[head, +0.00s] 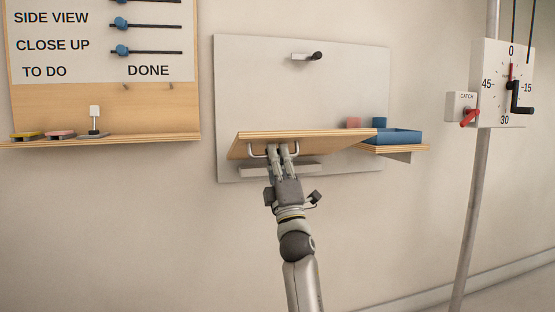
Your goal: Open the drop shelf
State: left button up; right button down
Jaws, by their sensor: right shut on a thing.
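The drop shelf (330,140) is a wooden panel standing out from a grey backboard (250,80). It looks swung down to near level, but its exact angle is hard to tell. A pale U-shaped handle (252,152) sits on its face towards the left. My right gripper (283,150) reaches up from below and is shut on the handle. The fingers hide part of the handle. A latch with a dark knob (308,56) is on the backboard above the panel. My left gripper is not in view.
A small side shelf (415,149) at right holds a blue tray (392,137), close to the panel's right end. A pink block (354,123) shows behind the panel. A pole with a dial box (490,75) stands further right. A sign board with a ledge (150,138) is at left.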

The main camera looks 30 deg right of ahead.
dwell(0.5)
jog(key=c, duration=1.5)
grip_release()
jog(key=shift+w+f, duration=0.1)
jog(key=shift+v, duration=6.1)
jog(key=shift+d, duration=0.1)
jog(key=shift+c, duration=0.2)
